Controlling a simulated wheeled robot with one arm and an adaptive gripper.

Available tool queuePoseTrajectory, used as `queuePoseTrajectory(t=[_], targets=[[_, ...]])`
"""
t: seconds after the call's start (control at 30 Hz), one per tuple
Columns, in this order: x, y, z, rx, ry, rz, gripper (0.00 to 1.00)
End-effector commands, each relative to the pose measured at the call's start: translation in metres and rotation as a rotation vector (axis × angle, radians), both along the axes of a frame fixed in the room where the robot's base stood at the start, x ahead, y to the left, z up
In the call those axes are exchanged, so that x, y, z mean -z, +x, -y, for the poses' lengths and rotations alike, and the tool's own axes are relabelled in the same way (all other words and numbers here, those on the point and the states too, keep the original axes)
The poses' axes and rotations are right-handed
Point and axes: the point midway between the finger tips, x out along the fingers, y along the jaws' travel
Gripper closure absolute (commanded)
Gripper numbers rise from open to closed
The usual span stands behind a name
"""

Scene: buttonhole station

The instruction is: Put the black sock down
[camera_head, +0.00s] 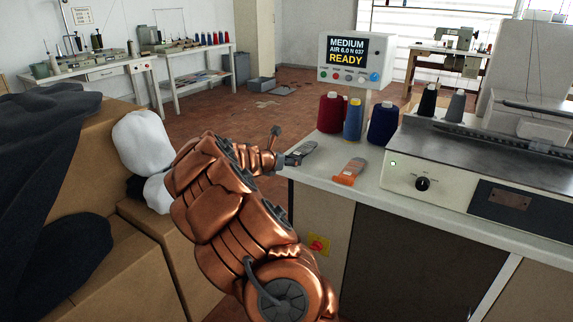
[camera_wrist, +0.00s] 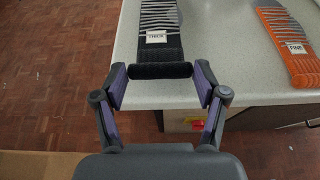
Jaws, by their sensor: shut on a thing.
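My gripper (camera_wrist: 160,76) is over the near edge of the counter in the wrist view. It is shut on the black sock (camera_wrist: 160,71), which shows as a dark, fuzzy roll lying crosswise between the fingertips. Just beyond it, a flat dark piece with grey zigzag lines and a white label "THICK" (camera_wrist: 160,22) lies on the counter. I cannot tell whether the roll touches it. In the head view my gripper (camera_head: 278,158) is at the counter's left corner, partly hidden by my arm, and the black sock cannot be made out there.
An orange piece labelled "FINE" (camera_wrist: 285,45) lies on the counter to the right. Behind it stand red (camera_head: 332,112) and navy (camera_head: 383,122) thread cones and a display reading "READY" (camera_head: 347,50). Cardboard boxes (camera_head: 120,245) with dark cloth and white bundles (camera_head: 143,142) stand left.

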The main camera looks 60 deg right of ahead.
Motion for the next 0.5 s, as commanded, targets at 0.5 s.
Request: queuePoseTrajectory(t=[0.5], targets=[[0.0125,0.0,-0.0001,-0.001,0.0,0.0,0.21]])
